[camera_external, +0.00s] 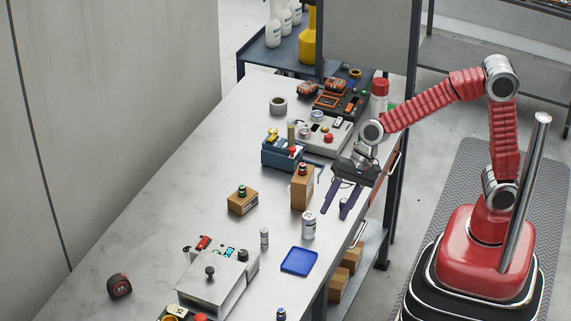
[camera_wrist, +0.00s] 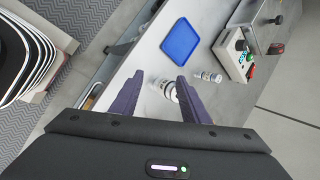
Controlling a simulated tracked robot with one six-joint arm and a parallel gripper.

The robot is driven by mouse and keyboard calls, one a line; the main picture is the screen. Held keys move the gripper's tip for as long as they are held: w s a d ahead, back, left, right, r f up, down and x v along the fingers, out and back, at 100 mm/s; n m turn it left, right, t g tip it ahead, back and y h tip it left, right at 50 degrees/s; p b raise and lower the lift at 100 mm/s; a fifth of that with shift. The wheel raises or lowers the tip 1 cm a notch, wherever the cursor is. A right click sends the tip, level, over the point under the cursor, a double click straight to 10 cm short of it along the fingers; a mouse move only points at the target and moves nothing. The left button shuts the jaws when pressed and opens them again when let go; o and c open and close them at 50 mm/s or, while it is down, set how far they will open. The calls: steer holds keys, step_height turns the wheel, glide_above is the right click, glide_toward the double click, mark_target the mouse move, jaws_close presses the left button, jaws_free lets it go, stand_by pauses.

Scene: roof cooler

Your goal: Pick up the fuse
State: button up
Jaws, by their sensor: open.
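A white cylinder (camera_external: 308,226) with a metallic end stands upright on the metal bench. A smaller pale cylinder (camera_external: 264,237) stands to its left. I cannot tell for certain which of them is the fuse. My gripper (camera_external: 337,209) is open and empty, pointing down near the bench's right edge, to the right of the larger cylinder. In the wrist view, the larger cylinder (camera_wrist: 161,88) shows between the two purple fingers of my gripper (camera_wrist: 160,77), close to the right one. The smaller cylinder (camera_wrist: 211,77) lies to their right.
A flat blue tray (camera_external: 299,261) lies in front of the cylinders. A tall cardboard box (camera_external: 302,188) stands behind the larger one, with a small box (camera_external: 242,201) to the left. A grey control box (camera_external: 216,277) and a tape measure (camera_external: 119,285) are nearer.

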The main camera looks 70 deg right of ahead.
steer(key=w+a+m+t, duration=0.1)
steer(key=w+a+m, duration=0.3)
steer(key=w+m, duration=0.15)
steer(key=m+t+y, duration=0.1)
steer(key=m+t, duration=0.1)
steer(key=m, duration=0.9)
glide_toward(267, 229)
steer(key=v, duration=0.2)
steer(key=shift+s+d+f+n, duration=0.1)
steer(key=shift+s+d+n, duration=0.1)
steer(key=shift+d+n, duration=0.05)
steer(key=shift+f, duration=0.1)
steer(key=shift+x, duration=4.2)
steer(key=shift+w+a, duration=0.1)
steer(key=shift+w, duration=0.05)
steer(key=shift+x, duration=2.5)
steer(key=shift+a, duration=0.2)
